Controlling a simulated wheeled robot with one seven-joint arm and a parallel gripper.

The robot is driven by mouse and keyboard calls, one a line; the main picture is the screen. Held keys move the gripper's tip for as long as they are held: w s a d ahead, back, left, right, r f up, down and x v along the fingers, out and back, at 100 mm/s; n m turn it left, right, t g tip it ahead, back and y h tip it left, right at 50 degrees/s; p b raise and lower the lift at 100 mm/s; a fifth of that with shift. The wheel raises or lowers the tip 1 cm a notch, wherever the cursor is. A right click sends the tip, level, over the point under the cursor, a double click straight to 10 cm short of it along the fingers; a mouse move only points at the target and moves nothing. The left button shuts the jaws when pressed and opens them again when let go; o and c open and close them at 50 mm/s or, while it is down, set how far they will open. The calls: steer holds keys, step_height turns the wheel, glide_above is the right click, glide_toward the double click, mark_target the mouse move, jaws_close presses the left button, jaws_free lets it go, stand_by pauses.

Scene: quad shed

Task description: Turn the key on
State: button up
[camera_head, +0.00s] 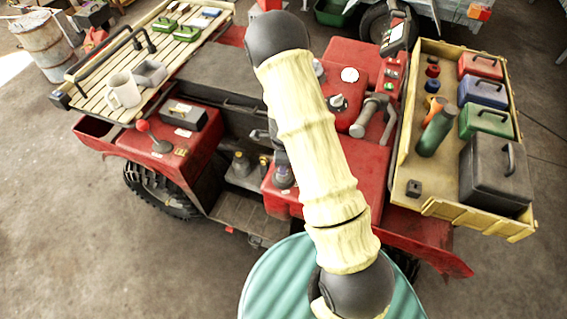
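A red quad (345,60) fills the middle of the view. I cannot make out a key for certain. A small dark knob with a reddish part (338,103) stands on the red body just right of my arm.
A red-knobbed lever (150,135) rises at left. Open floor lies at bottom left.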

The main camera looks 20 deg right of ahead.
steer(key=shift+r+p, duration=1.9)
steer(key=shift+r, duration=0.6)
steer(key=shift+r, duration=0.2)
steer(key=s+r+n+t+b, duration=0.2)
steer(key=s+r+n+b, duration=0.1)
steer(key=s+r+n, duration=1.1)
step_height(320, 180, up, 4)
steer(key=n, duration=0.7)
steer(key=shift+s+r+n+t+b, duration=0.2)
steer(key=shift+n+t+b, duration=0.1)
steer(key=shift+b, duration=0.1)
steer(key=shift+w+d, duration=0.1)
